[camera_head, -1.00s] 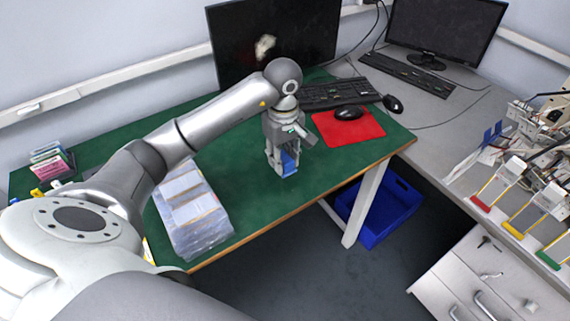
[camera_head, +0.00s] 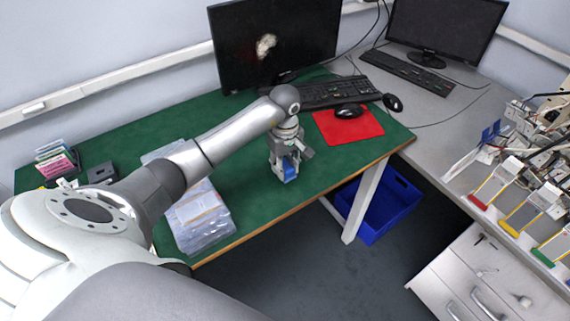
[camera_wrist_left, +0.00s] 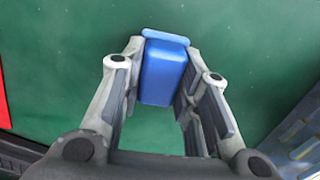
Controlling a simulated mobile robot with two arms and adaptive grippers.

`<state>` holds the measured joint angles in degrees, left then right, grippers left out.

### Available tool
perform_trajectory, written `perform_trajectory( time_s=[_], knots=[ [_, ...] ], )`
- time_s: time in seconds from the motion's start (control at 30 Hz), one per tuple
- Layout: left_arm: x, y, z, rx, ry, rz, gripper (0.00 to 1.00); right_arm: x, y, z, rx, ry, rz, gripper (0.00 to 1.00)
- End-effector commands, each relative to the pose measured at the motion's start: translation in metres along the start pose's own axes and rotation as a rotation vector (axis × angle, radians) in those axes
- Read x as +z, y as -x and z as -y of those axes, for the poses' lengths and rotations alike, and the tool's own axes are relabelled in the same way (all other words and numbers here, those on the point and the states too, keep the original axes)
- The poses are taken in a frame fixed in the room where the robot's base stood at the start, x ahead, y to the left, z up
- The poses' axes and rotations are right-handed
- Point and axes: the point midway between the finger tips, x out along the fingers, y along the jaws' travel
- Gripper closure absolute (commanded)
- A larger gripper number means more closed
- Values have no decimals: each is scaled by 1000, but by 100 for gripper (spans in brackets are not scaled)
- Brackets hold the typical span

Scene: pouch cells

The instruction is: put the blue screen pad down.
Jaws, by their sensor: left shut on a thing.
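The blue screen pad (camera_head: 289,172) is a small blue block between the fingers of my left gripper (camera_head: 284,174). In the left wrist view the pad (camera_wrist_left: 163,72) shows from above, with the fingertips of my left gripper (camera_wrist_left: 166,58) shut on its two sides. The gripper points down over the green table mat (camera_head: 255,200), near its front edge. I cannot tell whether the pad touches the mat. My right gripper is not in view.
A red mouse pad (camera_head: 366,131) with a black mouse (camera_head: 349,111) lies to the right. A keyboard (camera_head: 335,93) and monitor (camera_head: 273,48) stand behind. Stacked clear packs (camera_head: 202,218) lie left. A blue crate (camera_head: 388,208) is on the floor. Bare mat surrounds the gripper.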

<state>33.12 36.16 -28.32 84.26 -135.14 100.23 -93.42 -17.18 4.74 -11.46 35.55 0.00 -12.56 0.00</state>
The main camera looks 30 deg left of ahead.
Motion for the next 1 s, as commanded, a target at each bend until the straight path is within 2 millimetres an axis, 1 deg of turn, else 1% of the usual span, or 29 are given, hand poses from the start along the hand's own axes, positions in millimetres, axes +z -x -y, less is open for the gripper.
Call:
perform_trajectory(
  time_s=[0.07, 0.1, 0.23, 0.53, 0.63, 0.67, 0.77, 1.0],
  knots=[
    [0, -4, 0, 0, 0, -1, 89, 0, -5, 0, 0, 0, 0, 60],
    [0, -2, 0, 0, 1, -1, 65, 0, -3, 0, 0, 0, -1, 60],
    [0, -2, 0, 0, 0, 0, 49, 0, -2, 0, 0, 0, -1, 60],
    [0, -2, 0, 0, 0, 0, 49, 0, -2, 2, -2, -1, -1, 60],
    [0, 3, 0, 0, 0, 1, 49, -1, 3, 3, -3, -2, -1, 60],
    [0, 5, -1, 2, -1, 0, 49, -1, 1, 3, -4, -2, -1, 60],
    [-2, 20, -1, 5, -2, -4, 49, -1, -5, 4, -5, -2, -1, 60],
    [-2, 72, -1, 5, 0, -5, 49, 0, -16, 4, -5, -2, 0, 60]
  ],
)
